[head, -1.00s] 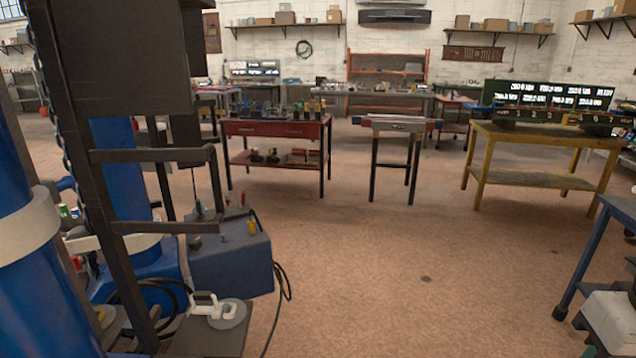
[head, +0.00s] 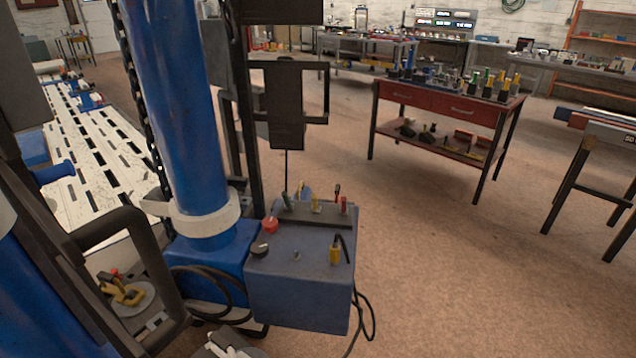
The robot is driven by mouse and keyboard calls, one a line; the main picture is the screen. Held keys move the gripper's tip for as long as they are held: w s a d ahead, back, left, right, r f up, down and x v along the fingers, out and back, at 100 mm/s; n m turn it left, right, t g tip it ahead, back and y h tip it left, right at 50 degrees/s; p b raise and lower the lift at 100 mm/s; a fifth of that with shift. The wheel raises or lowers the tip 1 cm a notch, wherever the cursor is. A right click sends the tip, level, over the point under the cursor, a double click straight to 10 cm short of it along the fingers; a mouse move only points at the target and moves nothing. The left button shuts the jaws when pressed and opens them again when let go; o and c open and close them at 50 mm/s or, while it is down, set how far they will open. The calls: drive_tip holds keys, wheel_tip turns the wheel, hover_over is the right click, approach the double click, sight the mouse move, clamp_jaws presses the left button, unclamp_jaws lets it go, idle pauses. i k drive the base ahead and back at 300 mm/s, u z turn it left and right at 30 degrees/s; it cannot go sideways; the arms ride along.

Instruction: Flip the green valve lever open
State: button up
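A blue-grey box (head: 300,270) stands at the foot of a blue column, in the middle of the head view. A row of small coloured levers stands along the dark strip at its back edge. One of them, at the left end, looks like the green lever (head: 286,199); it is small and stands roughly upright. A yellow lever (head: 316,205) and a red lever (head: 343,205) stand to its right. I cannot tell the valve's setting from here.
The blue column (head: 180,110), with a chain, rises behind the box. A black bar frame (head: 125,230) stands at front left. A black hose (head: 368,318) hangs beside the box. A red workbench (head: 445,103) stands behind right. The floor (head: 450,280) right of the box is clear.

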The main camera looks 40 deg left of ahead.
sight(288, 205)
drive_tip(key=i, duration=2.5)
drive_tip(key=u, duration=3.35)
drive_tip(key=i, duration=0.8)
drive_tip(key=z, duration=0.45)
